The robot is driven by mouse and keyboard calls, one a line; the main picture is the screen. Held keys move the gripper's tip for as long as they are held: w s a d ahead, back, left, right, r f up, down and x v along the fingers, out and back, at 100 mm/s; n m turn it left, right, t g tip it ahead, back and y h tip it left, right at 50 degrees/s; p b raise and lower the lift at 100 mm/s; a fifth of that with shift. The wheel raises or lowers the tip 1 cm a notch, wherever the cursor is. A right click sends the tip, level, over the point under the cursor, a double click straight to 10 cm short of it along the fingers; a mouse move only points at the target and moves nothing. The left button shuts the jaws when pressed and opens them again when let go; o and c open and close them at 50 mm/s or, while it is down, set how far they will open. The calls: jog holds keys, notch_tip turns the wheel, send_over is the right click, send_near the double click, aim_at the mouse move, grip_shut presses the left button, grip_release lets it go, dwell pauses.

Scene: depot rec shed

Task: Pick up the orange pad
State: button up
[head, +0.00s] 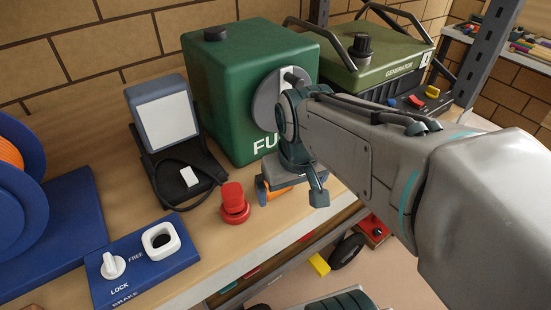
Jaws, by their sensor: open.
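A small orange thing (272,194), likely the orange pad, lies low on the bench in front of the green fuel can. Most of it is hidden behind my gripper (291,194), so its full shape cannot be made out. My gripper is open and points down over that spot. One finger is at the left of the orange patch and the other hangs to the right, near the bench's front edge. I cannot tell whether the fingers touch it.
A red knob (234,204) stands close left of my gripper. The green fuel can (225,95) and generator (375,65) stand behind. A grey-screened device (165,125), a blue brake panel (140,262) and a blue reel (22,190) are left. The bench front edge is close.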

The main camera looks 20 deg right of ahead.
jog(key=w+r+n+g, duration=0.2)
jog(key=w+r+n, duration=0.1)
jog(key=w, duration=0.8)
jog(key=f, duration=0.8)
jog(key=shift+w+d+f+p, duration=0.1)
jog(key=shift+w+f+p, duration=0.2)
jog(key=shift+f, duration=0.1)
notch_tip(320, 180, down, 5)
jog(key=shift+w+p, duration=0.15)
jog(key=shift+p, duration=0.25)
jog(key=c, duration=0.9)
